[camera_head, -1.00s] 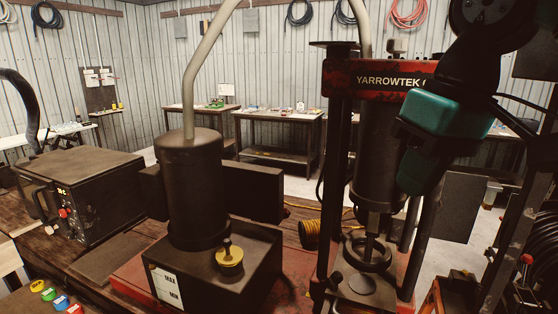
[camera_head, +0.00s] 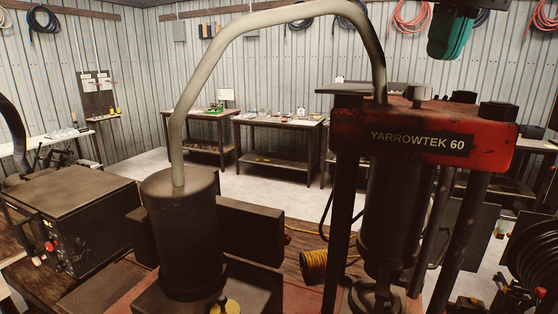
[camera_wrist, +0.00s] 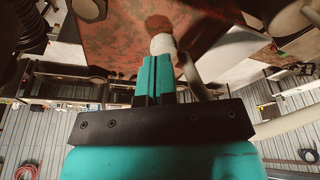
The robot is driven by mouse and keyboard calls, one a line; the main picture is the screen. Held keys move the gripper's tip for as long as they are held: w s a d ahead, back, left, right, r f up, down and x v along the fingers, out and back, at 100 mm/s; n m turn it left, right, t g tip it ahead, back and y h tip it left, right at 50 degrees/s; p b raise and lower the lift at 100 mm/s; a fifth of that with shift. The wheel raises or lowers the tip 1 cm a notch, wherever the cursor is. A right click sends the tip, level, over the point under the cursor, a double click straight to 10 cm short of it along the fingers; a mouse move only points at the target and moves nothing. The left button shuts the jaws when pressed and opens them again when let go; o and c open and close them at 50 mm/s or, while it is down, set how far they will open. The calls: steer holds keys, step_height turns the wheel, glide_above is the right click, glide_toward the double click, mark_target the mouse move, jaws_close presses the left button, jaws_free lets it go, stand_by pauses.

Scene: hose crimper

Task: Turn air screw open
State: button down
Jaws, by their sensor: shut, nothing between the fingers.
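My gripper (camera_wrist: 158,62) is shut and empty in the wrist view, its two teal fingers side by side. Just beyond the tips is a pale, round-ended cylindrical piece (camera_wrist: 162,43) over a worn red surface (camera_wrist: 120,30). I cannot tell whether the tips touch it, or whether it is the air screw. In the head view, the red crimper head (camera_head: 350,130) marked YARROWTEK 60 has small fittings (camera_head: 417,103) on top. A teal part of my arm (camera_head: 450,35) hangs above it. A yellow knob (camera_head: 231,306) on the pump base shows at the bottom edge, partly cut off.
A thick pale pipe (camera_head: 260,25) arches from the dark cylinder (camera_head: 183,240) to the crimper head. Dark posts (camera_head: 462,235) stand under the head. A black control box (camera_head: 80,225) sits at left. Workbenches (camera_head: 280,125) line the back wall.

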steer(key=shift+f+b, duration=1.65)
steer(key=shift+f, duration=0.5)
steer(key=shift+f, duration=0.1)
steer(key=shift+a+f+b, duration=0.1)
steer(key=shift+f+b, duration=0.05)
steer(key=shift+b, duration=0.2)
steer(key=shift+s, duration=0.2)
steer(key=shift+s, duration=0.15)
steer(key=shift+a+r, duration=0.1)
steer(key=shift+r, duration=0.15)
step_height(320, 180, up, 6)
steer(key=p, duration=0.5)
steer(key=shift+p, duration=0.3)
